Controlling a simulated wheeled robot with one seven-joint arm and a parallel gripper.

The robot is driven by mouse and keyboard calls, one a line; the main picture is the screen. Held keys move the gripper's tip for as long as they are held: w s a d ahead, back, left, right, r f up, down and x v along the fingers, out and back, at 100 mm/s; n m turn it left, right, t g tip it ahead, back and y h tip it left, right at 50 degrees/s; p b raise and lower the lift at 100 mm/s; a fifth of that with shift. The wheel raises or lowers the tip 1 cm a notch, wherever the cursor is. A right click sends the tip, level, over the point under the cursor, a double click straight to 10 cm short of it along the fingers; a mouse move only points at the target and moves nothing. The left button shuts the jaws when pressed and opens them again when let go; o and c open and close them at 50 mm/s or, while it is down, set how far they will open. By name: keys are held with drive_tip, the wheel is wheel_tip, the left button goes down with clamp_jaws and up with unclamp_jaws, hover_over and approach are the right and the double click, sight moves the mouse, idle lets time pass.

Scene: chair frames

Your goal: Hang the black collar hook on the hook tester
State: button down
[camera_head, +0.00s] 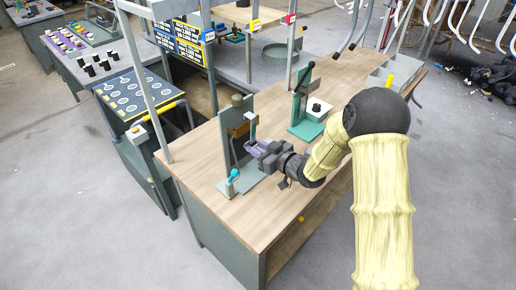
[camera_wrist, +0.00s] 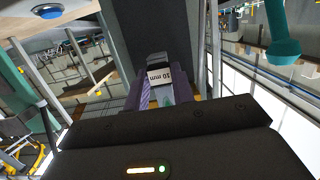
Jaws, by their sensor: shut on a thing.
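The hook tester (camera_head: 227,142) is a grey-green upright plate with a brown block and a dark knob, on the wooden bench. My gripper (camera_head: 257,149) is right in front of it, with purple fingers. In the wrist view the fingers (camera_wrist: 166,95) are closed around a small pale piece with a dark band and a "10 mm" label, which I take for the black collar hook (camera_wrist: 160,76). A grey-blue curved part (camera_head: 252,127) rises by the fingertips in the head view. I cannot tell whether the hook touches the tester; its tip is hidden.
A teal-topped post (camera_head: 234,175) stands close to the left of my gripper, and shows large in the wrist view (camera_wrist: 285,40). The near bench top (camera_head: 240,215) is clear.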

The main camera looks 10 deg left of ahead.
drive_tip(key=shift+w+a, duration=0.3)
drive_tip(key=shift+a, duration=0.3)
drive_tip(key=shift+f+b, duration=1.1)
drive_tip(key=shift+f, duration=0.1)
idle(0.6)
drive_tip(key=c, duration=1.1)
unclamp_jaws()
drive_tip(key=shift+d, duration=0.1)
drive_tip(key=v, duration=0.8)
drive_tip(key=shift+r, duration=0.1)
idle(0.7)
